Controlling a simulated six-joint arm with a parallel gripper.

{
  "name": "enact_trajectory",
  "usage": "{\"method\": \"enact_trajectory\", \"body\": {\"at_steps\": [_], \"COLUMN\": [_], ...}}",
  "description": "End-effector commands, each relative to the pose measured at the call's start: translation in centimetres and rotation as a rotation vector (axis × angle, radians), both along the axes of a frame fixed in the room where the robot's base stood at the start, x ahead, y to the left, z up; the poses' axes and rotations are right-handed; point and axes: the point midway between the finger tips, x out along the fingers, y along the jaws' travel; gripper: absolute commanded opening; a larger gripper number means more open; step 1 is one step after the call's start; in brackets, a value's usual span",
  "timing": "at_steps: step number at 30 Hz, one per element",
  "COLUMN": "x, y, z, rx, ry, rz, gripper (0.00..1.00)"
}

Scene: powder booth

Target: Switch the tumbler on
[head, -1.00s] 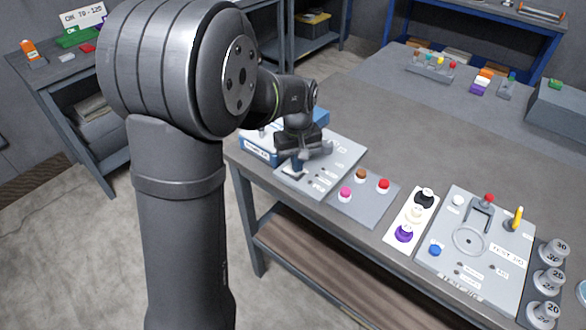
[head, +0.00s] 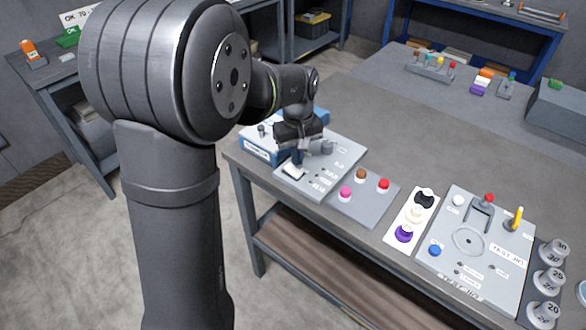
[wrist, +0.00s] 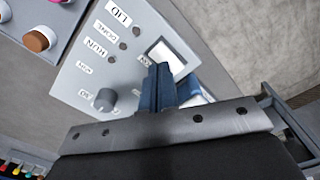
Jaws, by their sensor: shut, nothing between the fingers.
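The grey control panel (head: 340,160) lies at the table's near left corner, beside a blue-sided unit (head: 257,150) with a small label. The panel carries a white rocker switch (head: 293,172), also in the wrist view (wrist: 165,54); which way it is tipped I cannot tell. Next to it are a dark knob (wrist: 103,99) and small dark round lamps labelled LID, DONE and RUN, which look unlit. My gripper (head: 297,158) is shut and empty over the panel, its blue fingertips (wrist: 158,70) close to the rocker. Whether they touch it is unclear.
To the right, a grey plate (head: 364,204) has pink, brown and red buttons. Beyond it are a white strip with knobs (head: 410,219), a test panel (head: 499,269) with levers, and several grey weights (head: 549,280).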

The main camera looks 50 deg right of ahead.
Motion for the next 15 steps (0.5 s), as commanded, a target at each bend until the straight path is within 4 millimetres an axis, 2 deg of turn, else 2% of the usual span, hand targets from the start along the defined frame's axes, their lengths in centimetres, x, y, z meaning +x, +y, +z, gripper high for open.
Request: {"method": "enact_trajectory", "body": {"at_steps": [9, 15], "x": [0.0, 0.0], "y": [0.0, 0.0], "z": [2.6, 3.7], "rx": [-0.001, -0.001], "ry": [0.000, 0.000], "rz": [0.000, 0.000], "gripper": [0.00, 0.00]}}
